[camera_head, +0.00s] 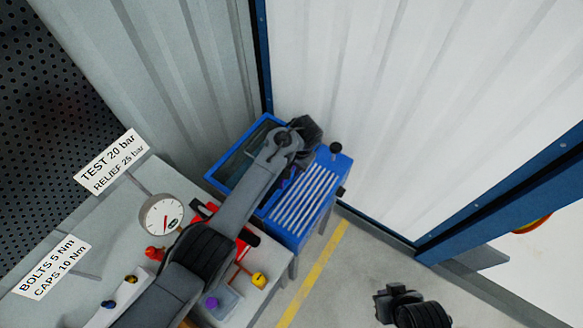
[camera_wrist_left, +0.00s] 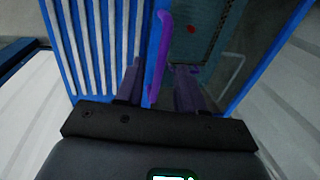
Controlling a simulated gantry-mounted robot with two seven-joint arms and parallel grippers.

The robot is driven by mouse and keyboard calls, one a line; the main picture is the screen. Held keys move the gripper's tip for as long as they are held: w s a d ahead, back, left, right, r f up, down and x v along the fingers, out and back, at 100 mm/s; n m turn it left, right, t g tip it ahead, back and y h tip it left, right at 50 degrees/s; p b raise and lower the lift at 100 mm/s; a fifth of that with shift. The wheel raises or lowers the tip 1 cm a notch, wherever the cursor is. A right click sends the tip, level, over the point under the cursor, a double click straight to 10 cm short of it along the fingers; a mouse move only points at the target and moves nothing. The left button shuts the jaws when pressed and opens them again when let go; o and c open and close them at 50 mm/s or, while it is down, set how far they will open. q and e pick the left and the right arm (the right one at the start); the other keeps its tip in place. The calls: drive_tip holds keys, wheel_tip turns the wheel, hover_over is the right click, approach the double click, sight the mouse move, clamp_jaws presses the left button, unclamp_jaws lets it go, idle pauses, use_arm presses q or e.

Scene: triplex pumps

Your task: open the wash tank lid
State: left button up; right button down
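The blue wash tank (camera_head: 228,172) stands beyond the workbench, its dark recessed or covered part on the left and a white-slatted top on the right. In the wrist view the slats (camera_wrist_left: 98,45) are on the left and a dark teal panel or opening (camera_wrist_left: 200,40) with a red spot is on the right. I cannot tell lid from interior. A purple bar-like handle (camera_wrist_left: 161,50) runs between the fingers of my left gripper (camera_wrist_left: 157,82), which look apart around it. My arm partly hides the tank in the head view. A dark part of my right arm shows low right; its fingers are unclear.
The workbench (camera_head: 150,183) holds a pressure gauge (camera_head: 161,215), a red item (camera_head: 243,245), and small yellow and purple pieces. Two signs stand at its left. Corrugated walls enclose the tank behind. The floor right of the yellow line (camera_head: 314,272) is clear.

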use_arm(q)
drive_tip(key=shift+w+a+f, duration=0.1)
drive_tip(key=shift+a+f, duration=0.05)
drive_tip(key=shift+f, duration=0.55)
clamp_jaws()
